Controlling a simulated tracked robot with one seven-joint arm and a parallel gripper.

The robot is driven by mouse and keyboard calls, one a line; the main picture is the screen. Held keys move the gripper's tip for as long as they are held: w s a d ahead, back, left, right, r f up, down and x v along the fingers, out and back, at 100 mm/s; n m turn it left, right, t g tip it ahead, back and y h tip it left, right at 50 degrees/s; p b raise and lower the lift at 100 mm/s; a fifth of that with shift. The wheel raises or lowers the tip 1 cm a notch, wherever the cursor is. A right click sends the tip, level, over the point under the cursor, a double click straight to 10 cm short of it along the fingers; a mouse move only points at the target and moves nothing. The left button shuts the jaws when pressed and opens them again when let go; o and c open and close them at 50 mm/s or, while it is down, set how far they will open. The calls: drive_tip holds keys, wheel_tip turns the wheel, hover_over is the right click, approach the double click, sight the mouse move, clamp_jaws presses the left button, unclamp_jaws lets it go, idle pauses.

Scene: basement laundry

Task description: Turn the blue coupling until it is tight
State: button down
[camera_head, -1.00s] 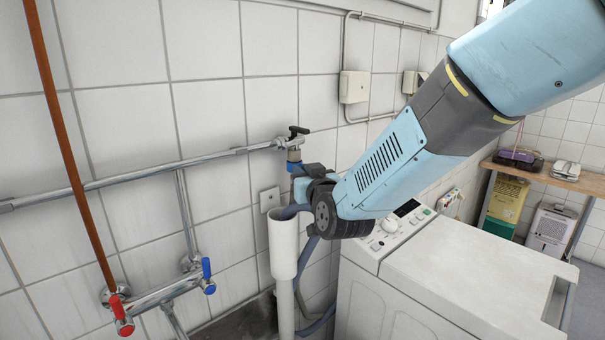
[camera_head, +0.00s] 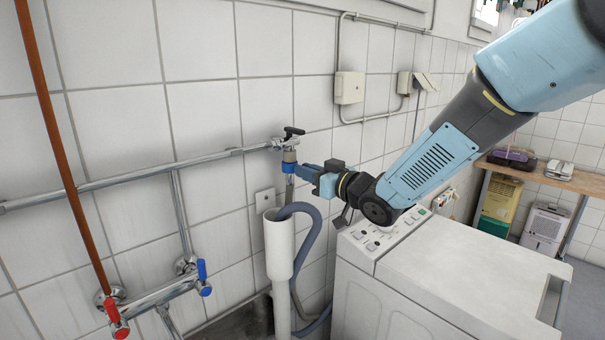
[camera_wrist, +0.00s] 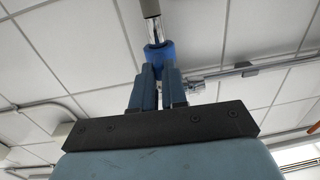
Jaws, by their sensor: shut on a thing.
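The blue coupling (camera_head: 289,168) sits under the small tap (camera_head: 289,140) with the black lever, at the right end of the chrome wall pipe. My gripper (camera_head: 299,171) reaches it from the right and is shut on it. In the wrist view the blue coupling (camera_wrist: 159,57) shows between the tips of my two blue-grey fingers (camera_wrist: 158,78), with a chrome part beyond it. A grey hose runs down from below the coupling. How tight the coupling is cannot be seen.
The white standpipe (camera_head: 280,245) with a grey-blue hose looped into its top stands below the coupling. The white washing machine (camera_head: 470,275) is on the right, under my arm. A mixer with red and blue handles (camera_head: 160,295) is at lower left.

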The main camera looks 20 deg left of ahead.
drive_tip(key=shift+w+d+n+g+y, duration=0.1)
drive_tip(key=shift+w+n+g, duration=0.75)
drive_tip(key=shift+n+g, duration=1)
drive_tip(key=shift+w+d+n+g+y, duration=0.1)
drive_tip(key=shift+w+n+g, duration=0.85)
drive_tip(key=shift+g, duration=1.6)
drive_tip(key=shift+w+n+g+y, duration=0.1)
drive_tip(key=shift+w+n+g, duration=0.7)
drive_tip(key=shift+n+g, duration=1.05)
drive_tip(key=shift+m+g, duration=0.25)
drive_tip(key=shift+g, duration=0.3)
drive_tip(key=c, duration=1.2)
unclamp_jaws()
drive_tip(key=shift+o, duration=0.2)
drive_tip(key=v, duration=1.3)
drive_tip(key=shift+w+d, duration=0.15)
drive_tip(key=shift+d, duration=0.2)
